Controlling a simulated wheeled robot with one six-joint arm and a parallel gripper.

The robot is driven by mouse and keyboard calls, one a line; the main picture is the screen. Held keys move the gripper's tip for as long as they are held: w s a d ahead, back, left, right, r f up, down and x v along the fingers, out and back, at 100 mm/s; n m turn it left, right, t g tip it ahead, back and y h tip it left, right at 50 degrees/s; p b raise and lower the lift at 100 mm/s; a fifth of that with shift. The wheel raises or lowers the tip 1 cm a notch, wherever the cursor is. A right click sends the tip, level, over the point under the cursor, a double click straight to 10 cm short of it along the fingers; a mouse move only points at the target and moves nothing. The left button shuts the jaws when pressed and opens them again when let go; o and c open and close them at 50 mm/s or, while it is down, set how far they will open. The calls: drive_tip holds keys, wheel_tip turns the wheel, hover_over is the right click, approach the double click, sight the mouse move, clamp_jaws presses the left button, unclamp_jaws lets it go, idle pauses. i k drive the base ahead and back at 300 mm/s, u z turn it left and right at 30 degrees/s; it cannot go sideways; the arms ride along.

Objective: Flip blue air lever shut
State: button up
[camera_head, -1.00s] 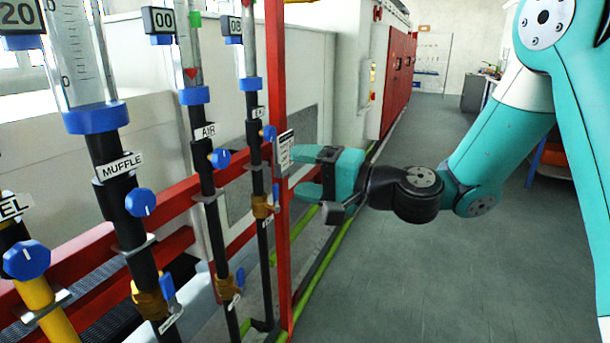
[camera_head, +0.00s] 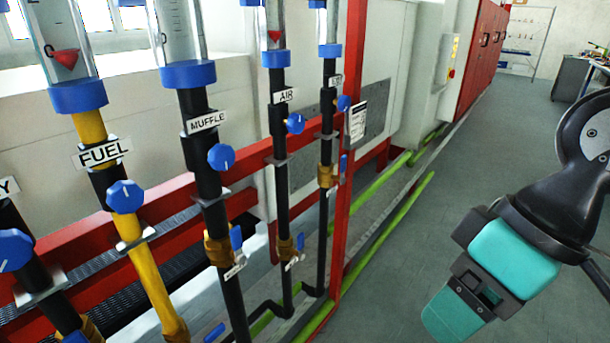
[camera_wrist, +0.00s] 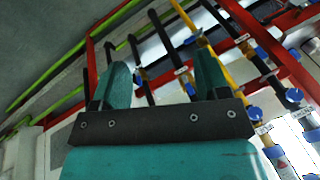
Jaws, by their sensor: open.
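The AIR pipe (camera_head: 282,170) is black, with an AIR label and a round blue knob (camera_head: 295,123). Low on it sits a brass valve (camera_head: 285,250) with a small blue lever (camera_head: 300,242), which looks roughly upright, along the pipe. A small tag hangs beside it. My gripper (camera_head: 450,315) is low at the right in the head view, well apart from the lever over the floor. In the wrist view its two teal fingers (camera_wrist: 163,75) are spread with nothing between them. I cannot single out the air lever in the wrist view.
A red upright post (camera_head: 347,190) with a sign stands between the pipes and my gripper. MUFFLE (camera_head: 205,160) and FUEL (camera_head: 130,225) pipes stand to the left, another black pipe (camera_head: 326,140) to the right. Green pipes (camera_head: 400,215) run along the floor. The grey floor at right is clear.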

sight(300, 238)
drive_tip(key=z, duration=1.65)
drive_tip(key=k, duration=1.15)
drive_tip(key=u, duration=1.55)
drive_tip(key=i, duration=0.5)
drive_tip(key=u, duration=0.05)
